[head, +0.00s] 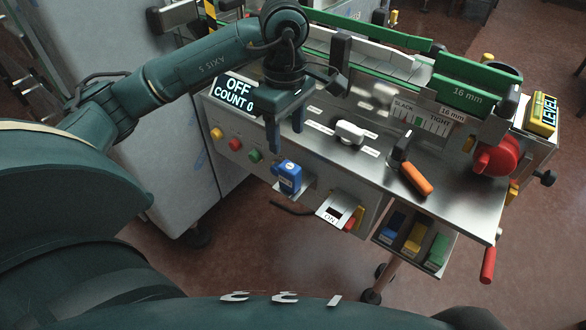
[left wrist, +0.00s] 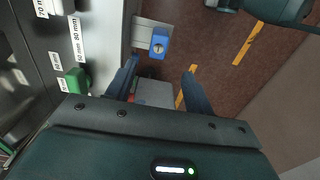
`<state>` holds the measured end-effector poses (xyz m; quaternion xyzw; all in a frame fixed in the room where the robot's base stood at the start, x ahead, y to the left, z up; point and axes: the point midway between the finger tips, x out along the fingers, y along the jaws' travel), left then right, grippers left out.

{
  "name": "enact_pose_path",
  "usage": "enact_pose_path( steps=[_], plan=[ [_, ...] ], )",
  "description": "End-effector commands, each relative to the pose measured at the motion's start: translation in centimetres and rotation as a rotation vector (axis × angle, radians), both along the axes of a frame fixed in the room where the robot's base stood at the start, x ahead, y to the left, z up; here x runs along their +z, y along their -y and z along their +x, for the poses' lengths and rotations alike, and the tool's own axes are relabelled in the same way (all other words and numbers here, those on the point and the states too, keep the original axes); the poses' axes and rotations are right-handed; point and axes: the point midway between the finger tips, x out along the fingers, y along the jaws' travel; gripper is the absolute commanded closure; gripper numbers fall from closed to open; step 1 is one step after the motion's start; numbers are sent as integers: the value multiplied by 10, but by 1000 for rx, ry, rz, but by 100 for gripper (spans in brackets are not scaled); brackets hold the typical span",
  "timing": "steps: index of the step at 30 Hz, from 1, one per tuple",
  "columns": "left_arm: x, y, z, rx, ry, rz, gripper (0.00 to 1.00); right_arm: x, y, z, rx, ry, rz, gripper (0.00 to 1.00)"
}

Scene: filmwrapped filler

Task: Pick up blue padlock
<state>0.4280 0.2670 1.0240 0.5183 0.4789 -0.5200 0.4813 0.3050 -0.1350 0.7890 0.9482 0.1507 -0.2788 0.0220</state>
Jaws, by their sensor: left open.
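The blue padlock (head: 289,180) sits on a small metal bracket at the front side of the steel machine. In the left wrist view the blue padlock (left wrist: 158,45) shows just beyond the fingertips, roughly between their lines. My left gripper (head: 285,140) is open and empty, pointing down near the machine's front edge, above the padlock in the head view. In the left wrist view the two fingers of the left gripper (left wrist: 159,68) are apart with nothing between them. My right gripper is not in view.
The machine's steel top (head: 325,165) carries a white knob (head: 350,132) and an orange-handled tool (head: 415,178). Red, yellow and green buttons (head: 235,144) line its front. An ON switch box (head: 333,210) lies right of the padlock.

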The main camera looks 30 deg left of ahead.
Motion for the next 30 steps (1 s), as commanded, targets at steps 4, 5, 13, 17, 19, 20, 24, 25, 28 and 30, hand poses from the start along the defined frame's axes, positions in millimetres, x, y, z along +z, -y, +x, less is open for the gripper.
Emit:
enact_pose_path(
  steps=[4,5,13,17,19,20,24,25,28,30],
  plan=[
    [-19,-2,-1,1,-6,9,47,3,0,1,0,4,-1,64],
    [-25,-2,-1,0,-7,8,47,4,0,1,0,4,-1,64],
    [-70,0,0,0,-5,4,47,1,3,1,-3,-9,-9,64],
    [-79,0,0,0,-2,4,47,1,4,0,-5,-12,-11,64],
    [-83,1,0,0,-4,3,47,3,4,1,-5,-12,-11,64],
    [-86,1,0,0,-5,3,47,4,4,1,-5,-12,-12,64],
    [-107,4,3,0,-6,1,47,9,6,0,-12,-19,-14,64],
    [-112,4,3,1,-6,2,47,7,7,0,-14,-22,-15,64],
    [-124,3,3,0,-5,3,47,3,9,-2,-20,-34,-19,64],
    [-129,3,3,0,-3,4,47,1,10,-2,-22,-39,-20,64]
  ],
)
